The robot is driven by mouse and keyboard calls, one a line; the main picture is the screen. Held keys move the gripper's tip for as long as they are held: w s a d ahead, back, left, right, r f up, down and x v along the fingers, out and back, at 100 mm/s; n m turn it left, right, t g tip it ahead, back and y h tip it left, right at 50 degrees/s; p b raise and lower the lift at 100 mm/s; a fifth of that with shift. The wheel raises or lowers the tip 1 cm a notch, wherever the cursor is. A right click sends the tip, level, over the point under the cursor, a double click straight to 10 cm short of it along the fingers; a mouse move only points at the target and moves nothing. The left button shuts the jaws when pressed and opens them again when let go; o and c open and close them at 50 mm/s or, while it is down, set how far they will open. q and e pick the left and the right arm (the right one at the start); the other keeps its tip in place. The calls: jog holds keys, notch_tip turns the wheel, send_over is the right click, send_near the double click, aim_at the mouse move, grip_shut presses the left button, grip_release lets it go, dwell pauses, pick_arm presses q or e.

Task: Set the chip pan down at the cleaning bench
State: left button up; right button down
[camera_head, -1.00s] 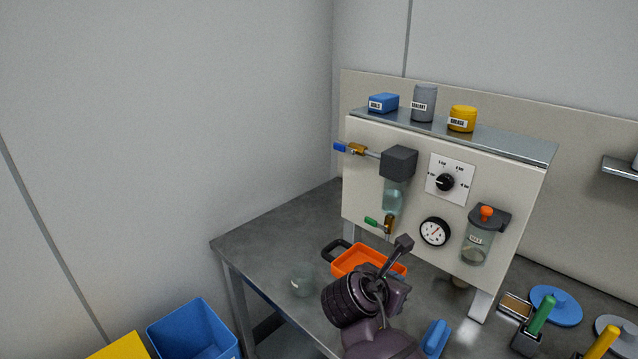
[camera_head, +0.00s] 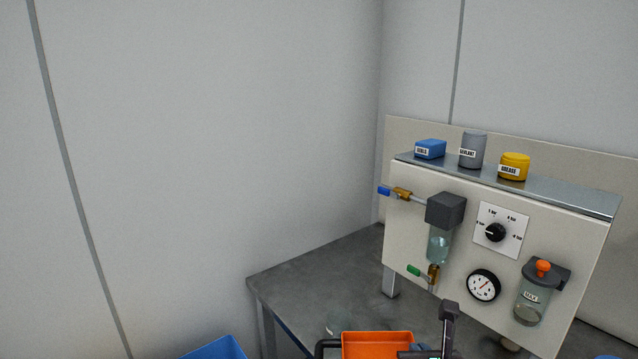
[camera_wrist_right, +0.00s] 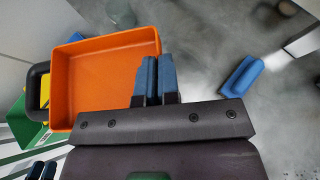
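The chip pan is an orange rectangular tray with a dark loop handle. It shows at the bottom edge of the head view (camera_head: 377,345), partly cut off, and in the right wrist view (camera_wrist_right: 100,80), where it looks empty. My right gripper (camera_wrist_right: 156,75) has its blue fingers close together across the pan's side wall, opposite the handle. It also shows at the bottom of the head view (camera_head: 440,347). The grey bench (camera_head: 318,268) lies behind and to the right of the pan. Two small blue tips at the wrist view's lower left may be my left gripper; the head view does not show it.
A panel (camera_head: 460,240) with valves, gauge and dial stands on the bench. A clear cup (camera_head: 338,324) is near the bench's left edge. A blue bin (camera_head: 218,349) is on the floor. The bench's back left is clear.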

jog(key=shift+s+d+f+b, duration=0.15)
jog(key=shift+d+f, duration=0.15)
jog(key=shift+d, duration=0.35)
jog(key=shift+s+d+f+b, duration=0.15)
jog(key=shift+d+f, duration=0.1)
jog(key=shift+d, duration=0.45)
jog(key=shift+s+d+f+b, duration=0.15)
jog(key=shift+d+f, duration=0.15)
jog(key=shift+d, duration=0.35)
